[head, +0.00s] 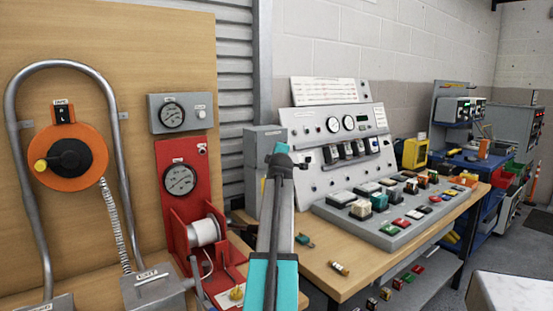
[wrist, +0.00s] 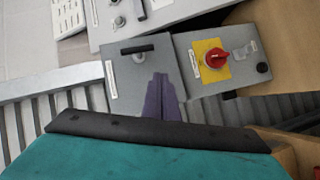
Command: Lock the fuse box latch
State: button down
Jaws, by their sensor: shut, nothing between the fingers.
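A grey box (wrist: 122,88) with a black bar handle (wrist: 137,48) and a small round fitting just below it is in the middle of the wrist view; I take it for the fuse box, but its label is too small to read. My gripper (wrist: 160,76) shows as purple fingers, shut and empty, in front of the lower right of this box. Whether they touch it I cannot tell. In the head view a grey box (head: 262,140) stands behind my raised arm, which hides part of its front. The latch's state is not clear.
A grey box with a red rotary switch (wrist: 215,58) on a yellow plate adjoins on the right in the wrist view. In the head view, a sloped control console (head: 330,195) stands on the wooden bench (head: 357,270) right of my arm; a red winch panel (head: 172,155) is left.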

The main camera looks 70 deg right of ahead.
jog(key=f+v, duration=0.1)
jog(key=v, duration=0.7)
jog(key=shift+a+f, duration=0.25)
jog(key=shift+a, duration=0.25)
jog(key=shift+s, duration=0.15)
